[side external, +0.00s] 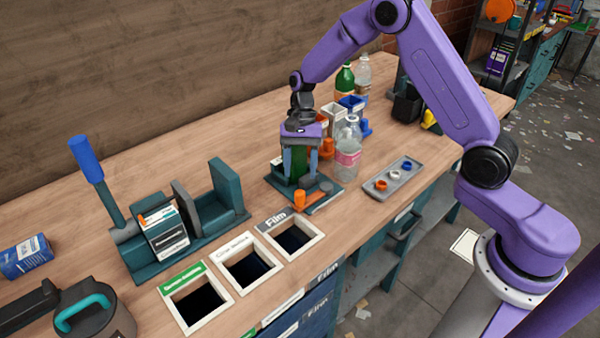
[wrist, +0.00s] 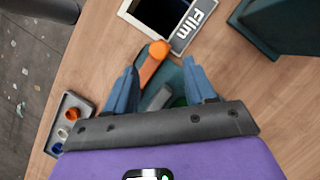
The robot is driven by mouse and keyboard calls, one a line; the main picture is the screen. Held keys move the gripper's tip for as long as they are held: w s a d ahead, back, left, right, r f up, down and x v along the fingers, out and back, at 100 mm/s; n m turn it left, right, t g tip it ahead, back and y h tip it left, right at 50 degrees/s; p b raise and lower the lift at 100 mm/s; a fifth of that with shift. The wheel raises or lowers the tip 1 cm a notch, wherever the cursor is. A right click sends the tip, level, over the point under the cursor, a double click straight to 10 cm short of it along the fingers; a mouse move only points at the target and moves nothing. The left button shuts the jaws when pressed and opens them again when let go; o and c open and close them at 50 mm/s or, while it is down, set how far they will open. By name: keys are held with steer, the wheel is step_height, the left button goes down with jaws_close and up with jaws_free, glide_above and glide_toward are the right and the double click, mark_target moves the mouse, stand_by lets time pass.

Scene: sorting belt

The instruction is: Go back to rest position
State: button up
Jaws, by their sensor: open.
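My gripper (side external: 300,172) is open and points down over a teal fixture (side external: 328,190) on the bench. Its blue fingers stand on either side of a dark green upright thing (side external: 299,162), whose exact kind I cannot tell. In the wrist view my gripper (wrist: 162,85) has its fingers wide apart, with an orange-ended lever (wrist: 155,60) of the fixture ahead between them. Part of the green thing is hidden by the gripper body. My arm reaches in from the right, bent high over the bench.
A clear bottle with a pink label (side external: 347,158) stands close right of the gripper. A grey tray (side external: 393,179) with small caps lies farther right. Bin openings, including Film (side external: 290,237), are in front. A teal rack with a blue-handled lever (side external: 88,160) stands left.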

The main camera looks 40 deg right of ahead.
steer(key=s+a+r+n+t+h, duration=0.1)
steer(key=s+a+r+n, duration=0.1)
steer(key=s+r+n, duration=0.5)
steer(key=s+a+r+n+h, duration=0.1)
steer(key=s+a+r+n, duration=0.2)
steer(key=s, duration=0.7)
steer(key=s+d+r+n+t, duration=0.1)
steer(key=s+d+n, duration=0.3)
steer(key=s+n, duration=0.2)
steer(key=s+d+r+n+t, duration=0.1)
steer(key=s+d+n, duration=0.3)
steer(key=s, duration=0.5)
steer(key=shift+s+r+n+h, duration=0.2)
steer(key=shift+n+h, duration=0.2)
steer(key=shift+n, duration=0.5)
